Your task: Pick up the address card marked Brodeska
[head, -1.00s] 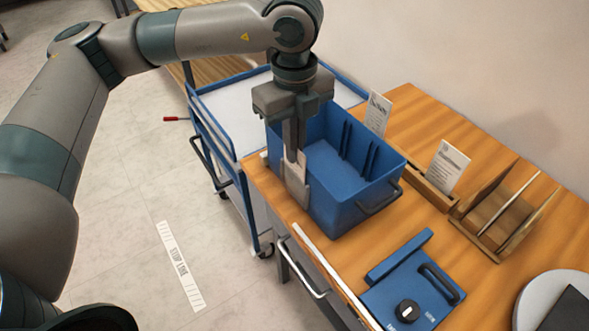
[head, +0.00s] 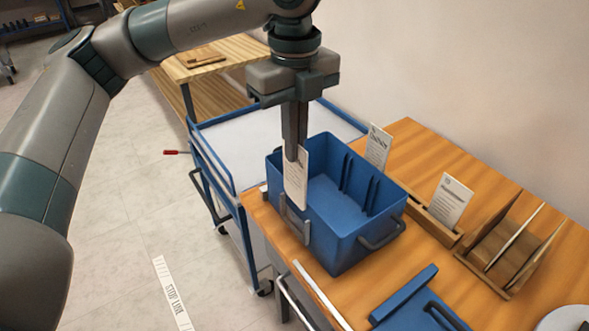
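My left gripper (head: 294,155) points straight down over the left part of the blue bin (head: 350,245). Its fingers are shut on a white card (head: 297,185), which hangs upright below them in front of the bin's near left side; its print is too small to read. Two other white cards stand tilted in a wooden holder: one behind the bin (head: 378,147), one to the right (head: 450,199). Their names are too small to read surely, so I cannot tell which card is marked Brodeska. My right gripper is out of view.
A wooden rack (head: 503,248) with upright dividers stands on the table right of the holder (head: 437,226). A blue fixture (head: 408,303) lies at the front. A blue-framed cart (head: 235,148) stands left of the table, and a wooden bench (head: 210,72) behind it.

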